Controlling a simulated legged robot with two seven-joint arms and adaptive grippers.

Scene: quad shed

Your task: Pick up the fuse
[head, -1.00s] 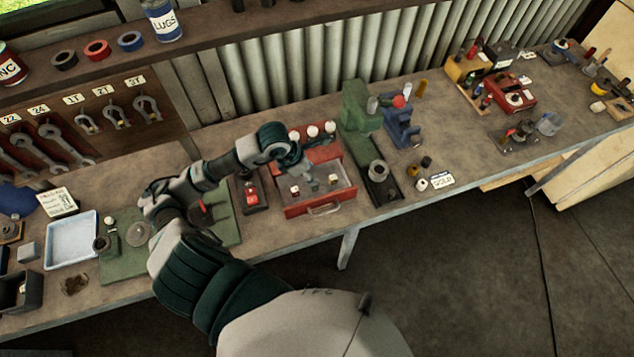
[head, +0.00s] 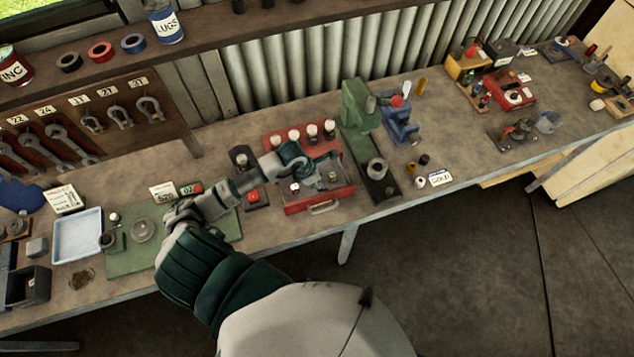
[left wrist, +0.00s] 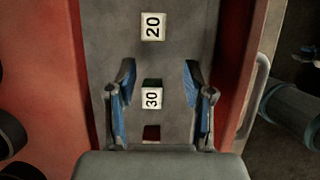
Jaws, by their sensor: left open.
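Two small fuses with white tops lie in the grey-floored drawer (left wrist: 186,30) of a red box. In the left wrist view one fuse is marked 20 (left wrist: 152,27) and the other is marked 30 (left wrist: 152,97). My left gripper (left wrist: 157,84) is open above the drawer, with a blue-padded finger on each side of the 30 fuse and a gap to each. In the head view my left gripper (head: 326,165) is over the right part of the drawer and partly hides it. One fuse (head: 295,188) shows to its left. My right gripper is not in view.
The drawer's red front (head: 320,203) has a handle. A row of white-topped pieces (head: 312,131) stands behind it. A green press (head: 358,105) stands close on the right. A black block with a red button (head: 253,195) and a green mat (head: 130,258) lie left.

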